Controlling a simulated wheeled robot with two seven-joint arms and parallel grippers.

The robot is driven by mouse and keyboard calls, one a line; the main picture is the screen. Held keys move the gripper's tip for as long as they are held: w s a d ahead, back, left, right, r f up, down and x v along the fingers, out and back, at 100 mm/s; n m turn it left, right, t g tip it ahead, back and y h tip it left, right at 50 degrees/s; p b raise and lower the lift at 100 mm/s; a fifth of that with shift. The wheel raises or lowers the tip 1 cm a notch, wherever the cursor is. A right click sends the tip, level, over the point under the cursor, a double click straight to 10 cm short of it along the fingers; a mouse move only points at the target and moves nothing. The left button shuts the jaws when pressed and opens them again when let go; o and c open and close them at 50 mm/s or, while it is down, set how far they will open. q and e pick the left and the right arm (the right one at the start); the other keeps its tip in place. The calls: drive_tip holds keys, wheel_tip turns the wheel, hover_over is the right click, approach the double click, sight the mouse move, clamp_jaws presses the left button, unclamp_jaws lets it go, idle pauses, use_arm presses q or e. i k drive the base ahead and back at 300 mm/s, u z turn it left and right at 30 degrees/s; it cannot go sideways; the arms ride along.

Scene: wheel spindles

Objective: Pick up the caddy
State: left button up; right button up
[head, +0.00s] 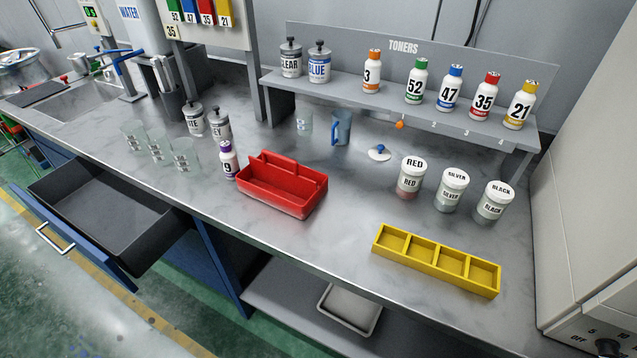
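Neither of my grippers is in view.
A yellow four-slot tray (437,262) lies at the right front. Jars marked red (410,180), silver (452,192) and black (494,204) stand behind it. Clear cups (186,160) stand left. A drawer (110,215) is open below. The toner shelf (400,98) is behind.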

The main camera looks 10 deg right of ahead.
sight(277, 180)
drive_tip(key=u, duration=1.4)
drive_tip(key=k, duration=0.95)
drive_tip(key=z, duration=2)
